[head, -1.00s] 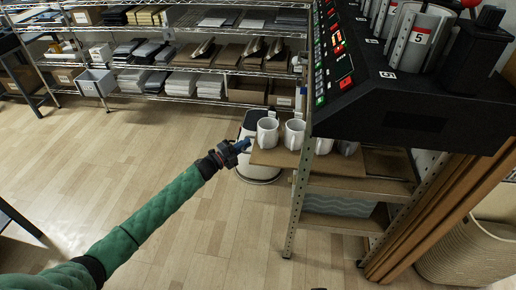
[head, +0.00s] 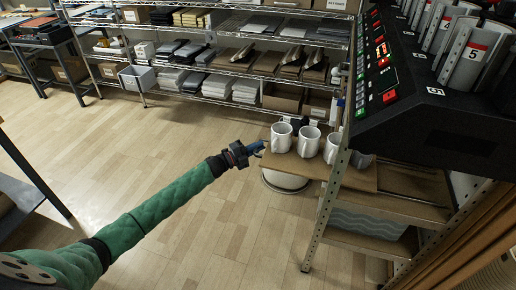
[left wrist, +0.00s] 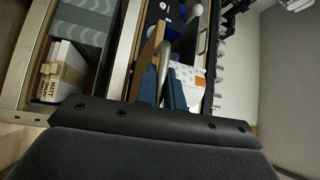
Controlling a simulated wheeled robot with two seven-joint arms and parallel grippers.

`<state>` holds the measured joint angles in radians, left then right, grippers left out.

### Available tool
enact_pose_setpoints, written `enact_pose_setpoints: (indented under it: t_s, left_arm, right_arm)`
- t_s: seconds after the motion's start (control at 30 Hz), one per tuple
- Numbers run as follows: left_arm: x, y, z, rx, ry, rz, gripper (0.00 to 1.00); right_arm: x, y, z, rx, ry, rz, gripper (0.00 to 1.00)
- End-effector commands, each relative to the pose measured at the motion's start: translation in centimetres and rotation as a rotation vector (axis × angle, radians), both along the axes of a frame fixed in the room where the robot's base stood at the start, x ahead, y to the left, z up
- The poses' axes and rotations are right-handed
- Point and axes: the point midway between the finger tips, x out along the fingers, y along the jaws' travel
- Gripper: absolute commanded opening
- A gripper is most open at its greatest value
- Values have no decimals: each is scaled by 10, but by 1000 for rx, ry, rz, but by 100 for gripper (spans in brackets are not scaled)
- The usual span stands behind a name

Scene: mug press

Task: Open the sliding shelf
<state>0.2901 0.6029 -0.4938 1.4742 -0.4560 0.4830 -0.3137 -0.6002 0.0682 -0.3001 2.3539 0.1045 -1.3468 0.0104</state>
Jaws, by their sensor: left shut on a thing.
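The sliding shelf (head: 300,167) is a brown board partly pulled out to the left of the metal rack, under the black press machine. White mugs (head: 281,137) stand on it in a row. My left gripper (head: 257,147) is at the shelf's outer left edge. In the left wrist view its blue fingers (left wrist: 162,90) are closed around a curved metal handle (left wrist: 186,74) beside the brown board (left wrist: 151,58). The exact contact is partly hidden by the fingers. My right gripper is in neither view.
The black press machine (head: 450,130) overhangs the rack on the right. A rack post (head: 325,210) stands in front of the shelf. A round white bin (head: 286,181) is under the board. Wire shelving (head: 240,70) lines the back.

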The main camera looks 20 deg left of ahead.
Motion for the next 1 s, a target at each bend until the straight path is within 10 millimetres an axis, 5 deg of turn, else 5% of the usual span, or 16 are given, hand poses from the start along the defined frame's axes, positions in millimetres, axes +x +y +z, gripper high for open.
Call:
enact_pose_setpoints:
  t_s: [0.1,0.13,0.23,0.57,0.77,1.0]
  left_arm:
    - [-1,0,-2,1,2,0,0]
    - [-1,0,-2,1,2,0,16]
    - [-1,0,-2,1,2,0,32]
    - [-3,2,-2,1,1,0,32]
    - [-20,19,-7,3,2,1,32]
    - [-45,44,-12,2,2,1,32]
  right_arm:
    - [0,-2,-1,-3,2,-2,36]
    - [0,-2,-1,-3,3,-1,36]
    - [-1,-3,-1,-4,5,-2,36]
    - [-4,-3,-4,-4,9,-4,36]
    - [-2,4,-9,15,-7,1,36]
    - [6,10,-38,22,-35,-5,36]
